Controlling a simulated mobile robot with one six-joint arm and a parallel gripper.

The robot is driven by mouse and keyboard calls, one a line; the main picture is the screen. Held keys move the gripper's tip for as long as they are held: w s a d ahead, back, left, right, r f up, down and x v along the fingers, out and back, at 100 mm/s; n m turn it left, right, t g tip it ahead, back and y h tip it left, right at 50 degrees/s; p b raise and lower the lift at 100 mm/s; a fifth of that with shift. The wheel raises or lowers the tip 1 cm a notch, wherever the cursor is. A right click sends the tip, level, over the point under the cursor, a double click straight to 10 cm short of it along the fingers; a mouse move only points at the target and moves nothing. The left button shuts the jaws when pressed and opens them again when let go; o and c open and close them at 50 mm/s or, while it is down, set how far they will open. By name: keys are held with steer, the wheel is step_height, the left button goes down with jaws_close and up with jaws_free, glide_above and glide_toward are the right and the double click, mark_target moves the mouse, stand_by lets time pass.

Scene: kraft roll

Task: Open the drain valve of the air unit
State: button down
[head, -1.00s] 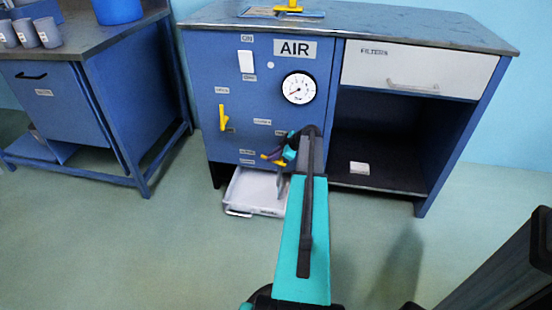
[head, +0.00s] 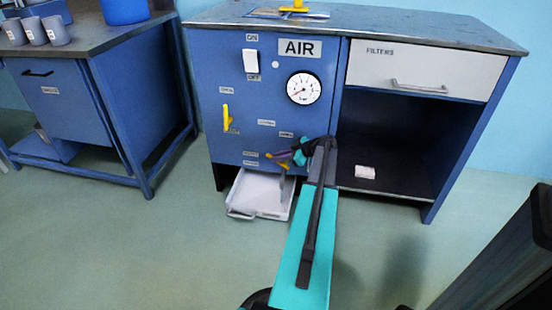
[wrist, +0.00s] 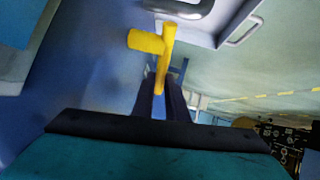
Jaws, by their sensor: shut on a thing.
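The blue air unit (head: 210,70) carries the AIR sign. My gripper (head: 280,157) is low on its front, above a pale tray (head: 243,205). In the wrist view, a yellow valve handle (wrist: 165,50) stands between my gripper's dark fingers (wrist: 162,98), which are shut on its stem end. The handle has a thick cross-piece to the left. In the head view my gripper and arm hide most of this valve, so its exact turn is hard to tell there.
A second yellow lever (head: 226,118), a white switch (head: 250,61) and a round gauge (head: 304,88) are on the same panel. An open shelf (head: 385,150) lies to the right under a white drawer (head: 420,73). A blue bench (head: 65,105) stands left. The floor in front is clear.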

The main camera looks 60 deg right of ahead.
steer(key=shift+w+r, duration=0.15)
steer(key=shift+w, duration=0.2)
steer(key=c, duration=1.9)
jaws_free()
steer(key=shift+o, duration=0.8)
steer(key=shift+s, duration=0.2)
steer(key=shift+s, duration=0.1)
steer(key=p+v, duration=0.3)
steer(key=v, duration=1)
steer(key=shift+s+p, duration=0.3)
steer(key=shift+d, duration=0.1)
